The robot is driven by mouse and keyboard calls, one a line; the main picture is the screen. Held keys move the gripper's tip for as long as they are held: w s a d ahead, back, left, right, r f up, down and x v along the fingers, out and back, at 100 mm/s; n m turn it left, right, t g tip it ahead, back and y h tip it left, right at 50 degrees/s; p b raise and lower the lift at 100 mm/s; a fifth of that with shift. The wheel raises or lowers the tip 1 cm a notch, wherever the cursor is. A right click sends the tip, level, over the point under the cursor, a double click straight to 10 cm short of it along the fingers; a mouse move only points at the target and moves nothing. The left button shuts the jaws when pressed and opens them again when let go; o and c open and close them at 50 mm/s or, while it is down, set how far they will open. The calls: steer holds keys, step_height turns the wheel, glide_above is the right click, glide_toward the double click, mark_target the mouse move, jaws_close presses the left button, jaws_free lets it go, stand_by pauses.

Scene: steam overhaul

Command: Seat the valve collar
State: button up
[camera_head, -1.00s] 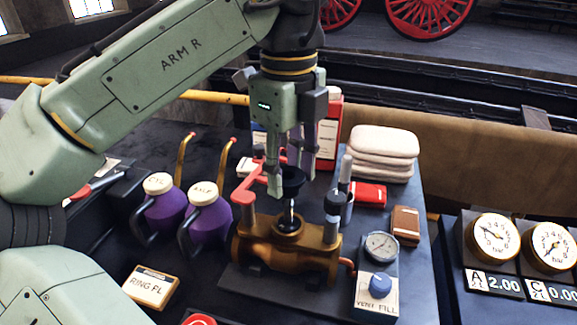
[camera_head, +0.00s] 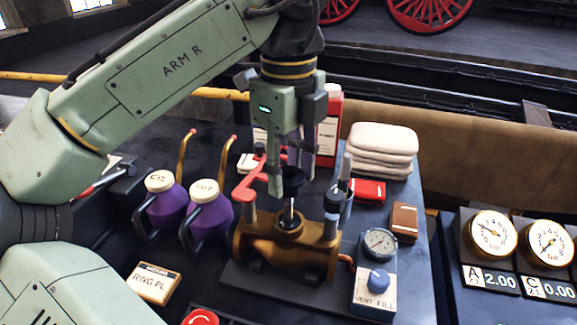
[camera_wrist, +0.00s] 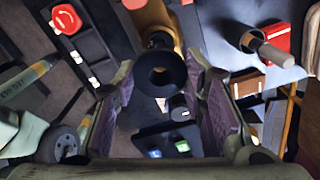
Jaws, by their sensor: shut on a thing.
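The black valve collar (camera_head: 292,182) is a dark ring held upright-axis above the brass valve body (camera_head: 285,248). A thin steel stem (camera_head: 290,217) rises from the valve body just below the collar. The collar is apart from the body; whether the stem tip is inside its hole is hidden.
Two purple cans (camera_head: 207,220) stand left. Folded cloths (camera_head: 383,140) lie behind right.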

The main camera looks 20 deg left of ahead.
mark_target(289, 200)
steer(key=shift+f, duration=0.4)
steer(key=shift+f, duration=0.25)
steer(key=shift+f, duration=0.2)
stand_by(0.3)
steer(key=shift+f, duration=0.35)
steer(key=shift+f, duration=0.5)
steer(key=shift+f, duration=0.3)
steer(key=shift+f, duration=0.55)
stand_by(0.3)
steer(key=shift+f, duration=0.2)
steer(key=shift+f+p, duration=0.3)
steer(key=shift+p, duration=0.1)
stand_by(0.4)
